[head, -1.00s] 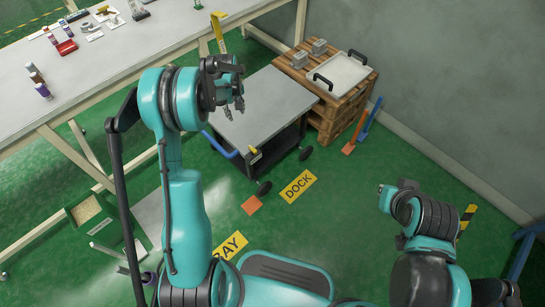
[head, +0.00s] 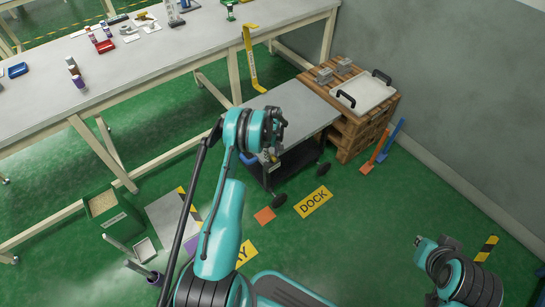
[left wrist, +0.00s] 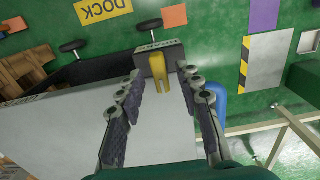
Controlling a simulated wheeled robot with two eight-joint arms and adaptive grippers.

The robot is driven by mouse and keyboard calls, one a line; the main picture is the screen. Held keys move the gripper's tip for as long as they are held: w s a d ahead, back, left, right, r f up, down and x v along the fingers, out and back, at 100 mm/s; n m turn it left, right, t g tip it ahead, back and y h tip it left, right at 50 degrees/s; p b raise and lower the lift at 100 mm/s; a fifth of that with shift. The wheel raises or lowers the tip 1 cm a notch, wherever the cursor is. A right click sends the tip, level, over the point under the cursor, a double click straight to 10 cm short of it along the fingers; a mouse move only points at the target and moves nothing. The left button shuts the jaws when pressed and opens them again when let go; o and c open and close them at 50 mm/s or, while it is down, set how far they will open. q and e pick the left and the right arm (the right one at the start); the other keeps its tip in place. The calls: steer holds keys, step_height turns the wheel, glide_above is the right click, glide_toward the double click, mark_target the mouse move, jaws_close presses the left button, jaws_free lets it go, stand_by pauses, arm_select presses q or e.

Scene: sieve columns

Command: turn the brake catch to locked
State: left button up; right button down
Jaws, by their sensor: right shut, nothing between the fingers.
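The brake catch looks like a yellow forked lever (left wrist: 158,75) on the dark end panel (left wrist: 146,56) of a grey-topped cart (head: 305,108). In the left wrist view it stands between my open left fingers (left wrist: 160,82), beyond their tips, with no contact visible. In the head view my left gripper (head: 277,130) is over the near end of the cart, and its wrist hides much of that end. The lever's exact angle is hard to judge. My right gripper (head: 421,241) is shut and empty at the lower right, away from the cart.
A blue handle (left wrist: 219,102) stands close beside my left fingers. A pallet stack (head: 350,135) with a white tray (head: 364,92) adjoins the cart's right side. A long workbench (head: 190,45) runs behind.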

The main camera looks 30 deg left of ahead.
arm_select(q)
steer(key=shift+f, duration=0.3)
jaws_close()
